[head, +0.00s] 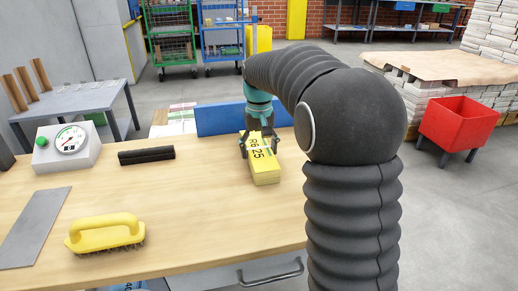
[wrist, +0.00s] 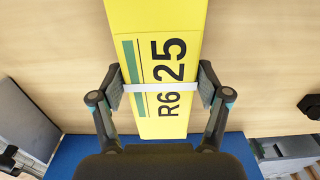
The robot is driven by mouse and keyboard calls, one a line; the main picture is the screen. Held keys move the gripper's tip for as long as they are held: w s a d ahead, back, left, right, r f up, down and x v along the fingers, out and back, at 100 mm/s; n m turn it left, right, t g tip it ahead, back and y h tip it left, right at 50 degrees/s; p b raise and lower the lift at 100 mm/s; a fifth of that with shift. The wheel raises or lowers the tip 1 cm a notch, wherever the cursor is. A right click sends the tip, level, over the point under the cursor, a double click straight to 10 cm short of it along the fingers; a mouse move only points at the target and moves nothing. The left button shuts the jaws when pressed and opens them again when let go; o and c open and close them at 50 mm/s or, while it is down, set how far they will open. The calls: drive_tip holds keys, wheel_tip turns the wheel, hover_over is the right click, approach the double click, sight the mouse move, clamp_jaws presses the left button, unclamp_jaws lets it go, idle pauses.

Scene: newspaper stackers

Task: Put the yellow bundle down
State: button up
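The yellow bundle (head: 265,172) is a long yellow block with a pale strap and a printed label "R6 25", at the far right part of the wooden bench (head: 190,200). My gripper (head: 260,150) is over it from above, with a finger on each long side. In the wrist view the bundle (wrist: 165,25) runs up the middle, and the finger pads of my gripper (wrist: 160,88) press its sides at the strap. The bundle is low at the bench top; I cannot tell whether its underside touches the wood.
A blue panel (head: 222,119) stands along the bench's far edge, just behind my gripper. A black bar (head: 146,155), a dial scale (head: 68,146), a yellow-handled brush (head: 105,232) and a grey plate (head: 32,228) lie to the left. The front middle of the bench is clear.

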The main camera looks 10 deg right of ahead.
sight(259, 149)
drive_tip(key=shift+o, duration=0.7)
drive_tip(key=shift+r, duration=0.15)
wheel_tip(259, 149, up, 12)
drive_tip(key=p, duration=0.2)
drive_tip(key=s+f+t, duration=0.2)
drive_tip(key=s+f, duration=0.1)
drive_tip(key=s, duration=0.7)
drive_tip(key=s+f+t, duration=0.1)
drive_tip(key=s+f, duration=0.2)
drive_tip(key=s, duration=0.7)
drive_tip(key=s+f+t, duration=0.2)
drive_tip(key=s+f, duration=0.1)
drive_tip(key=s, duration=0.7)
drive_tip(key=shift+s+f+t, duration=0.25)
drive_tip(key=shift+f+t, duration=0.05)
